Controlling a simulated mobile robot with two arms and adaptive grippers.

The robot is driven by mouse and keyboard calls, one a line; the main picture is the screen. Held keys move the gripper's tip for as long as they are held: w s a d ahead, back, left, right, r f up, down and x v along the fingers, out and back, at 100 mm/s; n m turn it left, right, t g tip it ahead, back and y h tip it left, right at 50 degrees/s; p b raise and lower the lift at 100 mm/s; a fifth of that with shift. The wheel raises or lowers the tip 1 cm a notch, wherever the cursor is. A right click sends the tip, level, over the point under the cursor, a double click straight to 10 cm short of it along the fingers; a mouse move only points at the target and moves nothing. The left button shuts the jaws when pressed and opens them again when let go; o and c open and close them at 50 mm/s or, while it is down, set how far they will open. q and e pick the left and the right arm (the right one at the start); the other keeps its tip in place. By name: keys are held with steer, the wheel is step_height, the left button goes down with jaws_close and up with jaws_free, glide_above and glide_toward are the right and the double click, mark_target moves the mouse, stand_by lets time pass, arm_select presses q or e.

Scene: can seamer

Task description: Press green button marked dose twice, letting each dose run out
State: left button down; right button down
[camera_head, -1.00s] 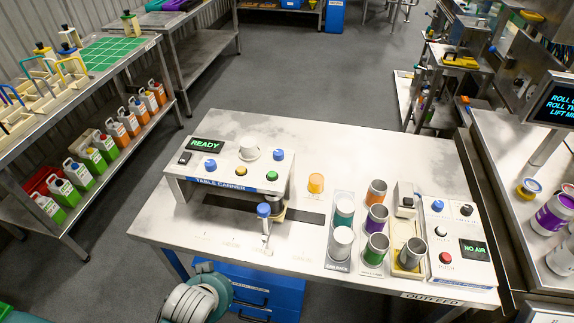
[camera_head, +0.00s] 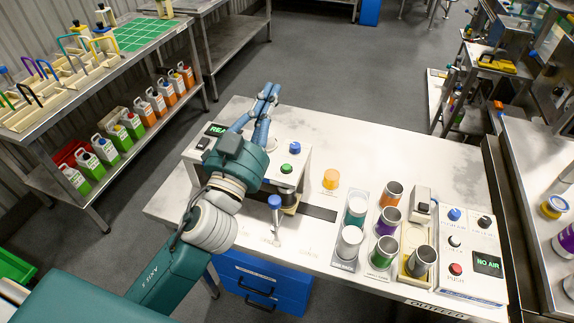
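The table canner (camera_head: 300,180) is a white raised box on the table with knobs on top. A green button (camera_head: 286,168) sits at its front right, below a blue knob (camera_head: 295,147); any label on the button is too small to read. My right gripper is not in view.
A blue-topped lever (camera_head: 275,203) stands at the canner's front. An orange cap (camera_head: 331,179) stands to the right, then several cans and a control panel (camera_head: 462,250) reading NO AIR. The table (camera_head: 400,150) is bare behind these.

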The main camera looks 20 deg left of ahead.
arm_select(q)
steer(key=s+d+r+m+h, duration=0.2)
steer(key=d+r+m+h, duration=0.4)
steer(key=r+h, duration=0.1)
steer(key=s+d+f+m+g+h, duration=0.1)
steer(key=s+d+m+g+h, duration=0.2)
steer(key=d+m+g+h, duration=0.45)
steer(key=s+d+m+g+h, duration=0.2)
steer(key=d+m+g+h, duration=0.15)
steer(key=d+m, duration=0.5)
steer(key=w+a+f+m+g+y, duration=0.2)
steer(key=a+f+y, duration=0.15)
steer(key=f, duration=0.35)
steer(key=w+a+f+m+g+y, duration=0.1)
steer(key=w+a+f+m+y, duration=0.15)
steer(key=f+y, duration=0.3)
steer(key=w+a+f+n+y, duration=0.1)
steer(key=w+a+f+y, duration=0.1)
steer(key=a, duration=0.5)
steer(key=w+a+f+n+t+y, duration=0.1)
steer(key=w+a+n+y, duration=0.1)
steer(key=w+a+y, duration=0.2)
steer(key=a+y, duration=0.1)
steer(key=a, duration=0.2)
steer(key=shift+a+f, duration=0.25)
steer(key=shift+f, duration=0.15)
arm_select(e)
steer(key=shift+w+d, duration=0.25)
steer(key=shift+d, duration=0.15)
